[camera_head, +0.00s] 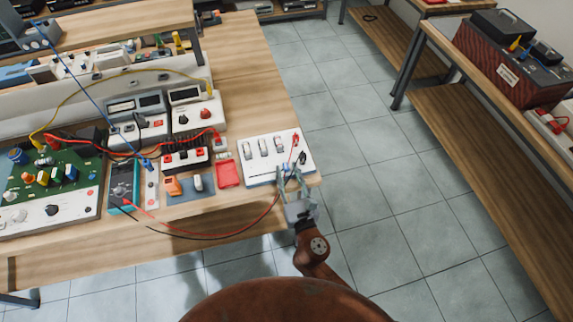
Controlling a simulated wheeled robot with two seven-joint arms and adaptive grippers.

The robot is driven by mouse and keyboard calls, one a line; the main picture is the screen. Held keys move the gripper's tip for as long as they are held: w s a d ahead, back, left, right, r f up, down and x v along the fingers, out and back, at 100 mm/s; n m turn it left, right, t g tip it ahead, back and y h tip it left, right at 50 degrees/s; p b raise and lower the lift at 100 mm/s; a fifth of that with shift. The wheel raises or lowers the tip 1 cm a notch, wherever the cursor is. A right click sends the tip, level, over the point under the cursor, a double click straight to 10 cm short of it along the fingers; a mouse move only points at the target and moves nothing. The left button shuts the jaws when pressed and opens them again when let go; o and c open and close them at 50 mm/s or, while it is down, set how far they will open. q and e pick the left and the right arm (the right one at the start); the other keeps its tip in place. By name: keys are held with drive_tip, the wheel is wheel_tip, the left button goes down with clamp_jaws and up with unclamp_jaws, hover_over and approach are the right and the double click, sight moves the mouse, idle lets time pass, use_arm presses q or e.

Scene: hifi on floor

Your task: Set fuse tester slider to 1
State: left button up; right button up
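A white panel (255,174) with several grey upright parts and a small red part lies at the right front corner of the bench. It may be the fuse tester; I see no readable label, and its slider and setting are too small to tell. My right gripper (291,178) is at the panel's front right edge, with its fingers pointing toward the panel. The fingers are apart, with nothing clear between them. I cannot tell whether they touch the panel. They hide part of its front edge. My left gripper is not in view.
The wooden bench (235,55) holds a green circuit board (75,182), a teal meter (124,184), a red tray (228,173) and several devices left of the panel. Red and black wires cross the bench front. Tiled floor is clear to the right, before another bench (480,75).

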sight(275, 154)
drive_tip(key=shift+x, duration=1.4)
drive_tip(key=shift+c, duration=0.2)
clamp_jaws()
